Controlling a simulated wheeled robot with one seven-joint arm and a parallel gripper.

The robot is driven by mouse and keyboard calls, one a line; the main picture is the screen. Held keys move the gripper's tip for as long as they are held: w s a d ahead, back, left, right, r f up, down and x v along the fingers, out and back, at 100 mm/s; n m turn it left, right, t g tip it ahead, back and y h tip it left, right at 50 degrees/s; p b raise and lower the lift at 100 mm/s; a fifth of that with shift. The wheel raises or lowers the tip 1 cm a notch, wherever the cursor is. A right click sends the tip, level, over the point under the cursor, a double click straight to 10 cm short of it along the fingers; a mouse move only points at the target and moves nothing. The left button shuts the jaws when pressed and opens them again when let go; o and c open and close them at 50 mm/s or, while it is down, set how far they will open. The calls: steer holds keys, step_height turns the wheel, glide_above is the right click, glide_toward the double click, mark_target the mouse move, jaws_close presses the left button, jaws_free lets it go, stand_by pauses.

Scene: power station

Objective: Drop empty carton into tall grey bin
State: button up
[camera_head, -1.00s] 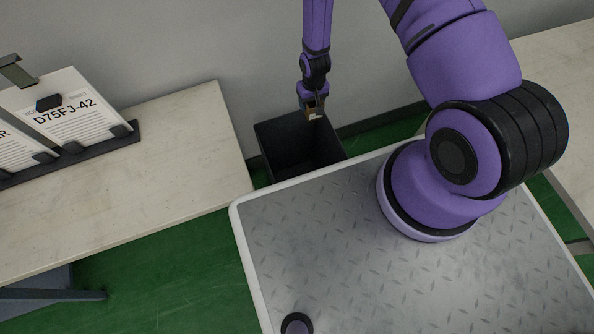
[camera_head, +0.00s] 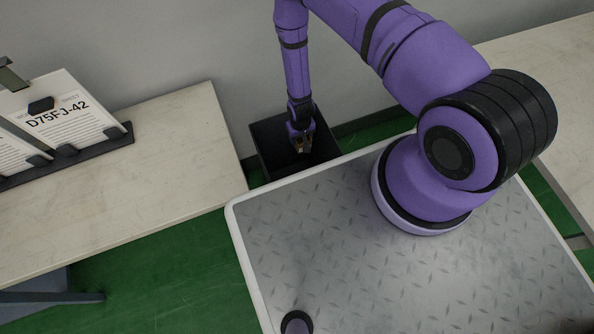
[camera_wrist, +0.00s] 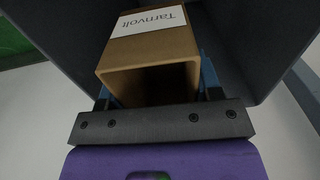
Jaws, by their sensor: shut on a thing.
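The tall grey bin (camera_head: 270,150) stands on the floor by the wall, dark inside, behind my base. My gripper (camera_head: 302,146) points down over the bin's opening, and its tip looks to be at or inside the mouth. In the wrist view my gripper (camera_wrist: 158,108) is shut on the empty carton (camera_wrist: 150,55), a brown open-ended box with a white label reading "Tarnvolt". The dark bin walls (camera_wrist: 235,40) surround the carton in that view. In the head view the carton is small and mostly hidden by my gripper.
A pale table (camera_head: 150,150) stands left of the bin, with a document holder (camera_head: 60,150) on it. Another pale table (camera_head: 545,75) is at the right. Green floor (camera_head: 165,265) shows between. The wall is close behind the bin.

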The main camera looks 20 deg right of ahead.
steer(key=shift+f, duration=0.6)
steer(key=o, duration=1)
step_height(320, 180, up, 11)
steer(key=shift+f, duration=0.1)
